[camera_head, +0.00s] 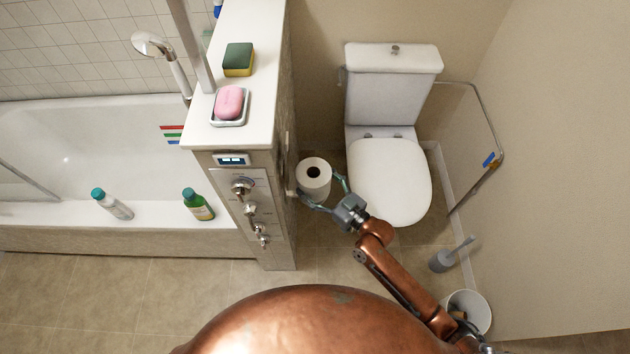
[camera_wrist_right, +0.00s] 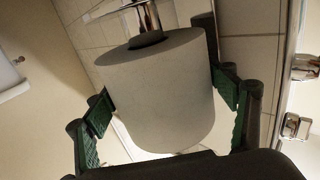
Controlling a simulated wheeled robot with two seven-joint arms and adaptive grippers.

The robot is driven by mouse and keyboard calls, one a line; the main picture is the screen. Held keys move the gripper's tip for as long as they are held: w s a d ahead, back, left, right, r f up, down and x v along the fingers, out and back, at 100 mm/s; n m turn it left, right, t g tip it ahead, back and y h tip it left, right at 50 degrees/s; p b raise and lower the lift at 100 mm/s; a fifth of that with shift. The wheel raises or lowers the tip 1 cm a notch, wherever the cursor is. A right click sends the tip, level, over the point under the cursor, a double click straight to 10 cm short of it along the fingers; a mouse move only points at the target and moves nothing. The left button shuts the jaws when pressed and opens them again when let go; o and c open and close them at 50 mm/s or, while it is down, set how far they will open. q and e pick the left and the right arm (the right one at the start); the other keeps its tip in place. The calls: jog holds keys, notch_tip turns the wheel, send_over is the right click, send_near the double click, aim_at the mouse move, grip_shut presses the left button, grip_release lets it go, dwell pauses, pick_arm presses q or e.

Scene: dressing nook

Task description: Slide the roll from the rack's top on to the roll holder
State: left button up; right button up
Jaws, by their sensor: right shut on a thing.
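The white roll (camera_head: 313,184) is beside the right face of the low wall, left of the toilet, its dark core facing up in the head view. My right gripper (camera_head: 324,193) is shut on it, one finger on each side. In the right wrist view the roll (camera_wrist_right: 160,98) sits between the green finger pads. A chrome bar (camera_wrist_right: 148,18), seemingly part of the roll holder, meets the roll's core at the top of that view. How far the bar reaches inside is hidden. I cannot make out the rack. My left gripper is not in view.
The toilet (camera_head: 390,180) stands close to the right of my gripper. The low wall (camera_head: 256,85) carries a sponge (camera_head: 238,58) and pink soap (camera_head: 229,102). A toilet brush (camera_head: 442,261) and a white bin (camera_head: 470,308) stand at the lower right.

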jog(key=shift+f, duration=0.15)
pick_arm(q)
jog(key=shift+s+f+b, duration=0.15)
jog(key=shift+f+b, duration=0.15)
pick_arm(e)
jog(key=shift+f, duration=0.4)
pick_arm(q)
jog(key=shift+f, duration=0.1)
pick_arm(e)
jog(key=shift+f, duration=0.2)
pick_arm(q)
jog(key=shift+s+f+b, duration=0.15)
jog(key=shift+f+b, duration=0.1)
jog(key=shift+b, duration=0.15)
pick_arm(e)
jog(key=shift+f, duration=0.5)
jog(key=shift+f, duration=0.25)
jog(key=o, duration=1.3)
jog(key=shift+c, duration=0.2)
jog(key=shift+o, duration=0.3)
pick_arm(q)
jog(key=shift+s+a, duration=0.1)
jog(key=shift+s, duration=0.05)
pick_arm(e)
jog(key=shift+d, duration=0.1)
